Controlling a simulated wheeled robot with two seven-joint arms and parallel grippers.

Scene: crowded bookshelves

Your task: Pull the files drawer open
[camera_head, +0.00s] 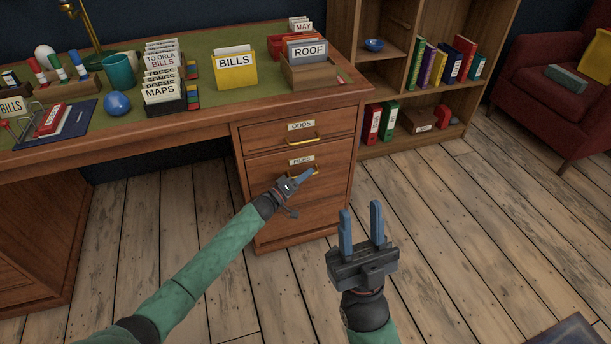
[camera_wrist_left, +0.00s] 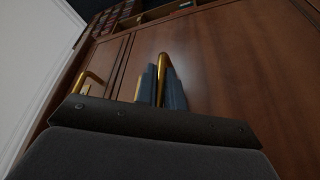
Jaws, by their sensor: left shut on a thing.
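The files drawer (camera_head: 262,170), a wooden front with a "FILES" label (camera_head: 302,160) and a brass handle (camera_head: 317,171), is the middle drawer of the desk's right pedestal. Its front looks about flush with the pedestal. My left gripper (camera_head: 307,176) reaches it from the lower left, its blue fingers shut on the handle. The left wrist view shows the brass handle (camera_wrist_left: 163,64) between the closed fingers (camera_wrist_left: 163,85). My right gripper (camera_head: 361,228) is open and empty in front of the pedestal, over the floor, its fingers pointing up in the picture.
The odds drawer (camera_head: 262,136) is directly above, with its own brass handle (camera_head: 302,139). The desktop (camera_head: 205,112) is crowded with files and boxes. A bookshelf (camera_head: 405,98) stands right of the desk, a red armchair (camera_head: 545,95) farther right.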

